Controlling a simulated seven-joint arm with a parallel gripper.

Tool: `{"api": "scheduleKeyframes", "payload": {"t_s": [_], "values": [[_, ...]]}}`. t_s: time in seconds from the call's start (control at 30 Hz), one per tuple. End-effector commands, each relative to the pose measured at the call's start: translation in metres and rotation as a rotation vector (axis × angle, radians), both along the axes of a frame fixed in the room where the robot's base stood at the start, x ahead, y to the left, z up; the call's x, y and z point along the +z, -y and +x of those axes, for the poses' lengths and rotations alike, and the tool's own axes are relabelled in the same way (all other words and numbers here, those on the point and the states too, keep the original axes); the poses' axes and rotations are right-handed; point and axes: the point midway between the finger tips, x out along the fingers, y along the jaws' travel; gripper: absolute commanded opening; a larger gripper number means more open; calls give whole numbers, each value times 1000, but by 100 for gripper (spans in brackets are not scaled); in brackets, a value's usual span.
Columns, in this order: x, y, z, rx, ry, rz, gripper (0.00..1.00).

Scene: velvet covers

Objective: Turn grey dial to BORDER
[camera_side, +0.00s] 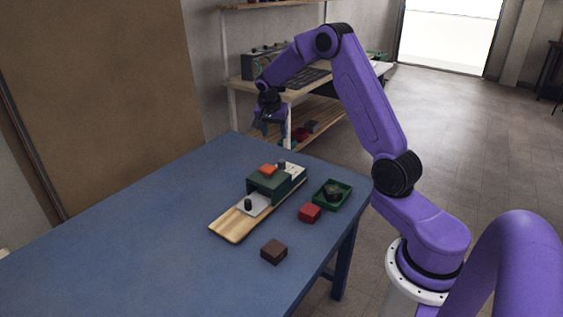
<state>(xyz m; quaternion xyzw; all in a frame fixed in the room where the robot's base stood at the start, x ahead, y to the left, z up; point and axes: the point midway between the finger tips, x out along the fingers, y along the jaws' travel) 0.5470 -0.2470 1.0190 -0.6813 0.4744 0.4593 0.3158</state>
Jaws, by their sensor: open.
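A wooden board (228,228) lies on the blue table. On it are a pale grey plate with a dark upright knob (248,204), a dark green box-like cover (264,187) with an orange piece (268,169) on top, and a white panel (299,171) at the far end with a small dark knob (282,165). I cannot tell which knob is the grey dial, and no lettering can be read. The green cover hides the middle of the board. My gripper (268,126) is open and empty, high above the table's far end and apart from the board.
A green tray (346,202) holding a dark object stands right of the board. A red block (310,213) and a brown block (274,251) lie near the table's right edge. The table's left part is clear. A shelved bench (310,88) stands behind.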

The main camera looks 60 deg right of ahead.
Motion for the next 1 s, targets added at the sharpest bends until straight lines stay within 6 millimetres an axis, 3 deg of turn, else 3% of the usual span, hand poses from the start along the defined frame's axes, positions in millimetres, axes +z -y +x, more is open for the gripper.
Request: {"api": "scheduleKeyframes", "payload": {"t_s": [0.27,1.0], "values": [[-17,16,1,-35,5,-2,59],[-137,62,17,-32,4,-2,59]]}}
